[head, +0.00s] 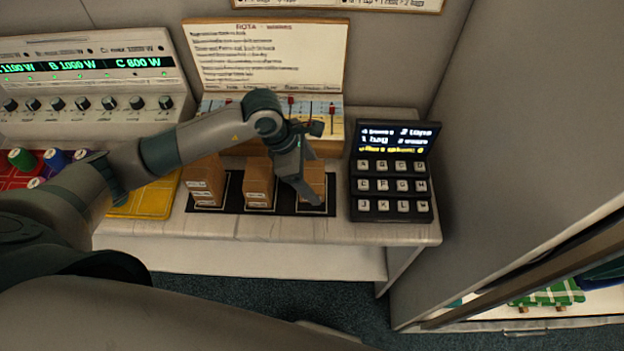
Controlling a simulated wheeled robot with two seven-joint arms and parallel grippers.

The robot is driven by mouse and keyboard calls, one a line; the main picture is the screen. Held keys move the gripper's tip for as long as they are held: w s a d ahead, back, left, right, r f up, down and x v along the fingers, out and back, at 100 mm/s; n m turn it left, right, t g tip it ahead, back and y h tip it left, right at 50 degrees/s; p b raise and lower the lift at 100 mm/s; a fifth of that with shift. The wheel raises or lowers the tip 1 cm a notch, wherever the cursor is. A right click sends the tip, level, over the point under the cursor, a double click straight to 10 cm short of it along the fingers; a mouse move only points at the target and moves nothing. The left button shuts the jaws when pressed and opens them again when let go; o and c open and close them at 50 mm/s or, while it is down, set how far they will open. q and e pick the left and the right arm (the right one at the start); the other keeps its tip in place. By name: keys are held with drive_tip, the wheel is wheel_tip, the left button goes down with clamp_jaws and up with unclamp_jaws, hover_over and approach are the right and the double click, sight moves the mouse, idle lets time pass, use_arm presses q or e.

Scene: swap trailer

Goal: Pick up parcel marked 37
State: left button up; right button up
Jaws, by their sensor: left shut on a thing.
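Three brown cardboard parcels stand in a row on a black mat (232,208) on the counter: a left parcel (204,184), a middle parcel (258,183) and a right parcel (315,178). They bear small white labels, too small to read, so I cannot tell which is marked 37. My left gripper (302,190) reaches down from above and is shut on the right parcel, covering its left part. The parcel is at or near the mat; I cannot tell whether it is lifted. My right gripper is not in view.
A black keypad with a lit screen (392,180) stands just right of the mat. A power panel (85,85), a rota board (268,55) and a yellow tray (150,200) are behind and left. The counter's front strip (300,228) is clear. A tall grey panel (510,130) rises at right.

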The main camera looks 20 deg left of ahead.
use_arm(q)
drive_tip(key=s+d+r+p, duration=0.3)
drive_tip(key=d+r, duration=0.4)
drive_tip(key=d, duration=0.4)
drive_tip(key=shift+d+r, duration=0.15)
drive_tip(key=shift+r, duration=0.05)
